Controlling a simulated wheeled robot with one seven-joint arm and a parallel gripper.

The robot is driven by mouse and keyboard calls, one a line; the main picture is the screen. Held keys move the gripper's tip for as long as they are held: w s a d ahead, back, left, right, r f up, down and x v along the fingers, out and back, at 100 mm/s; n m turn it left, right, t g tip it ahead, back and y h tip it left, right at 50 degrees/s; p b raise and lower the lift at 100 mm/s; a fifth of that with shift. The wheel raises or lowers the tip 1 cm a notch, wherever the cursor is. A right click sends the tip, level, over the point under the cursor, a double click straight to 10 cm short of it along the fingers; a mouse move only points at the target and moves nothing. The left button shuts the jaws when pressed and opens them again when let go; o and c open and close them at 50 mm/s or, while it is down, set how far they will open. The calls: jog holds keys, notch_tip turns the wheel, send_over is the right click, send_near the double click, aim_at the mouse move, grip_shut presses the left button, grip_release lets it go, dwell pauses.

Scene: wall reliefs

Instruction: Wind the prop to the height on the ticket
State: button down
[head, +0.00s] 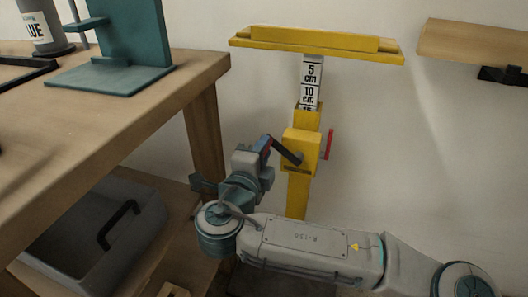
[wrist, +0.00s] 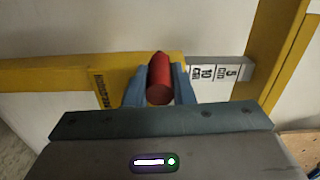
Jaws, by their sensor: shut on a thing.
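The yellow prop (head: 301,140) stands against the wall, with a wide yellow top bar (head: 316,43) on its post. A white scale (head: 311,82) on the inner post shows 5 cm and 10 cm, with part of another mark at the sleeve's upper edge. A dark crank arm (head: 285,151) runs up and left from the yellow gearbox. My gripper (head: 266,147) is at the crank's outer end. In the wrist view, my gripper (wrist: 160,85) is shut on the red crank handle (wrist: 160,80), one finger on each side. I see no ticket.
A wooden bench (head: 130,100) stands at left, with a teal stand (head: 135,40) on it and a grey bin (head: 95,225) below. A wooden shelf (head: 470,45) is on the wall at right. A red part (head: 327,144) sits on the gearbox's right side.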

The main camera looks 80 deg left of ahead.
jog(key=shift+w+r, duration=0.1)
jog(key=shift+w, duration=0.15)
